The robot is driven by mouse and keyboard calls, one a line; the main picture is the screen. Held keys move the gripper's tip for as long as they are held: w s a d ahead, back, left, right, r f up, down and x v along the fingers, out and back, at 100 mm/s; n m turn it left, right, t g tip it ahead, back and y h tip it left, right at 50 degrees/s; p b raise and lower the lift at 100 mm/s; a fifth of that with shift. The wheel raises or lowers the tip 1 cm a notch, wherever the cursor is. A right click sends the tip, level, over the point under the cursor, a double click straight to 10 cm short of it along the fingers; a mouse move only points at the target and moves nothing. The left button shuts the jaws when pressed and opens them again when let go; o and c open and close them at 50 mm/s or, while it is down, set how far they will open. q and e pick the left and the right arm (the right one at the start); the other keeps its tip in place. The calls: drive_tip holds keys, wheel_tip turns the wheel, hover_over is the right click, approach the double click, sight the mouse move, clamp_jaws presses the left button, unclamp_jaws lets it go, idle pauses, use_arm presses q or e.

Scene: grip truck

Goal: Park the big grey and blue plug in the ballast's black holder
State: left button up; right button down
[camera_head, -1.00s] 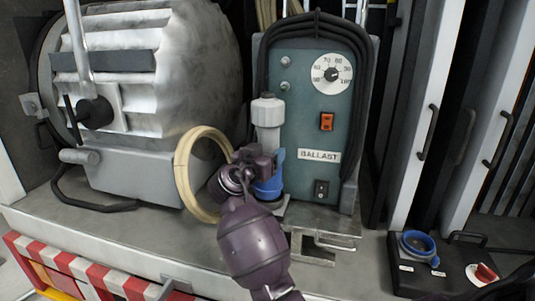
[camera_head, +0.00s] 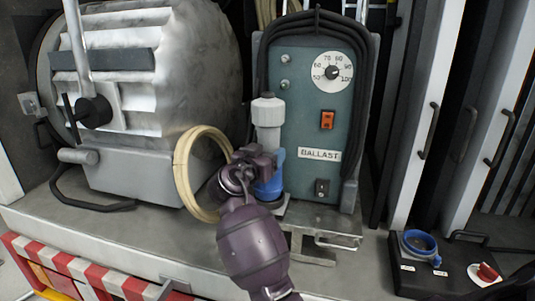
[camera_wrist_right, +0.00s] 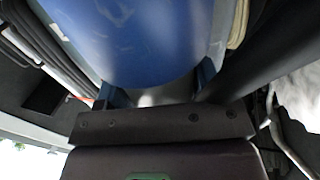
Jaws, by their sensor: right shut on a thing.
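The big grey and blue plug stands about upright in front of the teal ballast (camera_head: 303,120), with its grey part (camera_head: 267,113) on top and its blue part (camera_head: 271,186) below. My right gripper (camera_head: 262,170) is shut on the plug at the blue part. In the right wrist view the blue body (camera_wrist_right: 150,40) fills the top, between the fingers of the right gripper (camera_wrist_right: 155,88). I cannot make out the black holder; the plug and my gripper cover the ballast's lower left front. I cannot tell whether the plug touches it. My left gripper is not in view.
A cream cable coil (camera_head: 184,172) stands just left of my right gripper. A large silver lamp (camera_head: 150,80) is behind it at left. A black cable (camera_head: 362,110) hangs around the ballast. A black box with a blue-rimmed socket (camera_head: 418,243) and red knob sits at lower right.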

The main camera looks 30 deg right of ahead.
sight(268, 142)
drive_tip(key=shift+f, duration=0.15)
drive_tip(key=shift+f+b, duration=0.3)
drive_tip(key=shift+b, duration=0.1)
drive_tip(key=shift+r, duration=0.25)
idle(0.4)
drive_tip(key=shift+r, duration=0.3)
drive_tip(key=shift+r+p, duration=0.5)
drive_tip(key=shift+r, duration=0.85)
drive_tip(key=shift+r+p, duration=0.2)
drive_tip(key=shift+p, duration=0.1)
drive_tip(key=shift+f, duration=0.1)
